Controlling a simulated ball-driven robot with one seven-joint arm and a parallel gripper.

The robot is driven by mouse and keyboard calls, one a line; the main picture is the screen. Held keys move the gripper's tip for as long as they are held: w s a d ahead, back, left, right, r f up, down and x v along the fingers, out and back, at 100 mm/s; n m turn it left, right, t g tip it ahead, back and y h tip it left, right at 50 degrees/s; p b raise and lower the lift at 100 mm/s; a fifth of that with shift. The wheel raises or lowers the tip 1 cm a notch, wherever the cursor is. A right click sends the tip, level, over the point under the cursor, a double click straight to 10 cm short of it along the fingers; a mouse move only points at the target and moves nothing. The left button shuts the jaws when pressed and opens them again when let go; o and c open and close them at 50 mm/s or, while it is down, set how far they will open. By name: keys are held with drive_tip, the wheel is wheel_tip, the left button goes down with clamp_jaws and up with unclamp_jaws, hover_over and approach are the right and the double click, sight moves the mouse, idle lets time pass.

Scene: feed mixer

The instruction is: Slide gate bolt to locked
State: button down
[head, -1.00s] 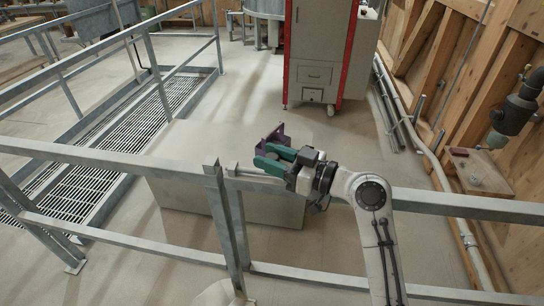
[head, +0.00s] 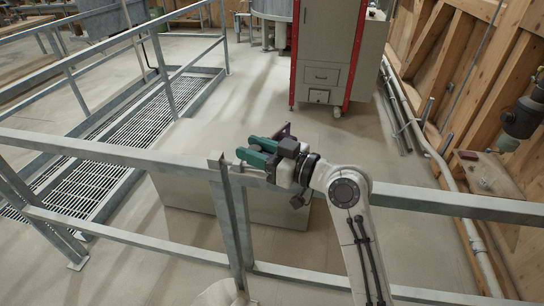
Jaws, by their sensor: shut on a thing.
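The gate bolt (head: 250,169) shows as a short pale metal rod on the top rail, just right of the gate's upright post (head: 219,185). Its left end lies close to the post. My gripper (head: 247,149), with green fingers pointing left, is over the rail at the bolt's right part. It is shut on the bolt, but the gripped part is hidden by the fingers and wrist. A dark purple piece (head: 284,130) shows behind the gripper. Whether the bolt's tip is inside the post's catch is too small to tell.
Grey metal railings (head: 450,203) run across the front. A pale box (head: 185,197) stands behind the rail. A grey and red cabinet (head: 322,60) stands farther back. A timber wall with pipes and a small bench (head: 487,175) is at the right. Floor beyond the rail is mostly clear.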

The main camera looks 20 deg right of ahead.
drive_tip(key=shift+a, duration=0.2)
drive_tip(key=c, duration=0.8)
unclamp_jaws()
drive_tip(key=shift+w+a, duration=0.1)
drive_tip(key=shift+s+d+f, duration=0.1)
drive_tip(key=shift+s+d, duration=0.3)
drive_tip(key=b+v, duration=0.2)
drive_tip(key=v, duration=0.7)
drive_tip(key=shift+s+d, duration=0.25)
drive_tip(key=shift+s, duration=0.05)
